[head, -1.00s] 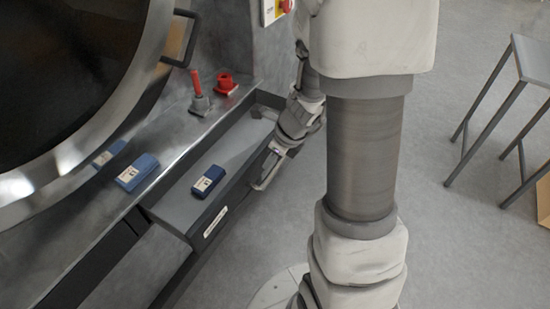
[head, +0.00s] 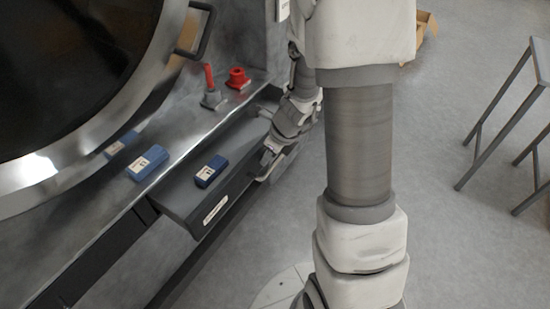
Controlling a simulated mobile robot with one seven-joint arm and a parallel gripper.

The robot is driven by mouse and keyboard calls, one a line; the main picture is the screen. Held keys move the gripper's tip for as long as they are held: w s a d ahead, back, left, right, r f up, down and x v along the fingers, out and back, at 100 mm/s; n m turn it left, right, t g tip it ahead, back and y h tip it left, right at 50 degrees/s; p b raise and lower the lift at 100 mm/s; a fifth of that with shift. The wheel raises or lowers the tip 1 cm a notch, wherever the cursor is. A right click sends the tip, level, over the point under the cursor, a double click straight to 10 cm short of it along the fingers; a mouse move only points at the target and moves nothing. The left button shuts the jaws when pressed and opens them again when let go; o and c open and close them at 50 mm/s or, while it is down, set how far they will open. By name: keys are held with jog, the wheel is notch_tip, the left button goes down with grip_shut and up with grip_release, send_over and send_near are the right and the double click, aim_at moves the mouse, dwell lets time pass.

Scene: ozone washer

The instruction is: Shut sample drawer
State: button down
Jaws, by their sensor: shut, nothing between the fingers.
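The sample drawer (head: 190,200) is a grey drawer under the washer's ledge, partly pulled out toward the right. A blue box with a white label (head: 211,171) lies in it. My gripper (head: 264,172) is shut and empty at the drawer's front, near its far half. The fingertips are small in view, and I cannot tell whether they touch the drawer front.
Another blue box (head: 148,162) lies on the metal ledge beside the round washer door (head: 75,70). A red-handled valve (head: 210,88) and a red knob (head: 238,78) stand farther along. A grey-legged table (head: 500,115) stands at right, with open floor before it.

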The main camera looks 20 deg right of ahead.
jog(key=p, duration=0.7)
send_over(228, 151)
jog(key=shift+d, duration=0.15)
jog(key=shift+r, duration=0.1)
